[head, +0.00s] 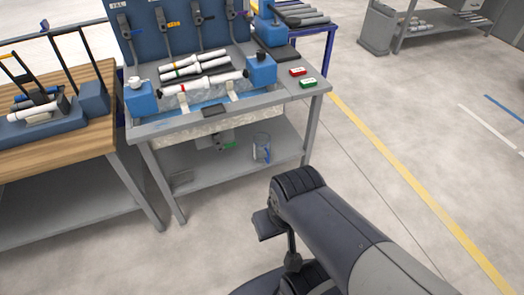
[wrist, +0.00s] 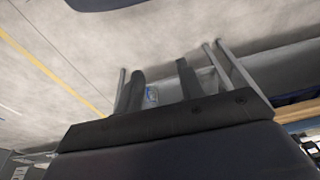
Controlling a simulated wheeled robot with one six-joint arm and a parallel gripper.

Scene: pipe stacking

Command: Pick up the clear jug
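The clear jug (head: 261,148) stands on the lower shelf (head: 200,175) of the grey workbench, towards its right end, in the head view. It is see-through with some blue on it. In the wrist view a small clear and blue shape, which looks like the jug (wrist: 151,95), shows between my gripper's fingers. My gripper (wrist: 158,80) is open in the wrist view, with its two dark fingers apart and nothing between them close by. The jug is well beyond the fingertips. In the head view my arm is in front of the bench, and the fingers are hard to make out.
The workbench top (head: 318,88) lies above the jug, and a bench leg (head: 308,130) stands just to its right. A wooden table (head: 95,135) stands at the left. The floor (head: 370,160) to the right is clear.

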